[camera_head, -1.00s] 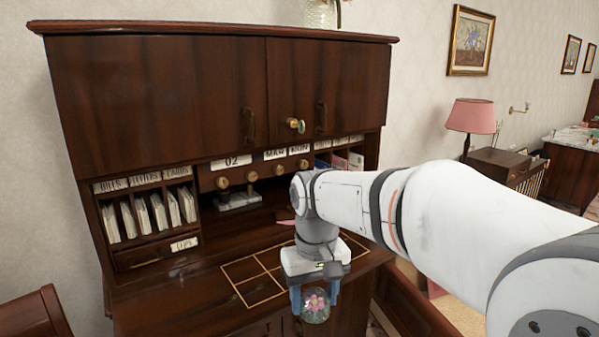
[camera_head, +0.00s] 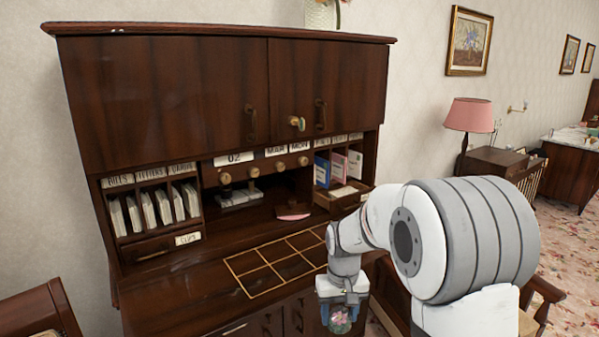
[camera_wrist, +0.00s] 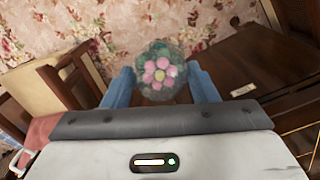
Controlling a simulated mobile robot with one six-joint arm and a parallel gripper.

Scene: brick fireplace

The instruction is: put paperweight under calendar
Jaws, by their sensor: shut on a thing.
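A round glass paperweight with pink flowers inside (camera_wrist: 160,74) is held between the blue fingers of my gripper (camera_wrist: 162,88). In the head view the paperweight (camera_head: 340,321) hangs below my gripper (camera_head: 343,305), at the desk's front right edge. The calendar is a strip with a white "02" card (camera_head: 235,158) and further cards to its right, set under the upper cabinet doors. Brass knobs (camera_head: 226,178) run along below it. A small grey object with posts (camera_head: 238,197) stands on the desk under the "02" card.
Gold lines mark a grid (camera_head: 275,262) on the bare desktop. A pink item (camera_head: 293,214) lies behind it. Letter slots (camera_head: 150,208) stand at left; upright folders (camera_head: 338,168) and an open small drawer (camera_head: 343,195) are at right. A chair (camera_head: 40,312) is at lower left.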

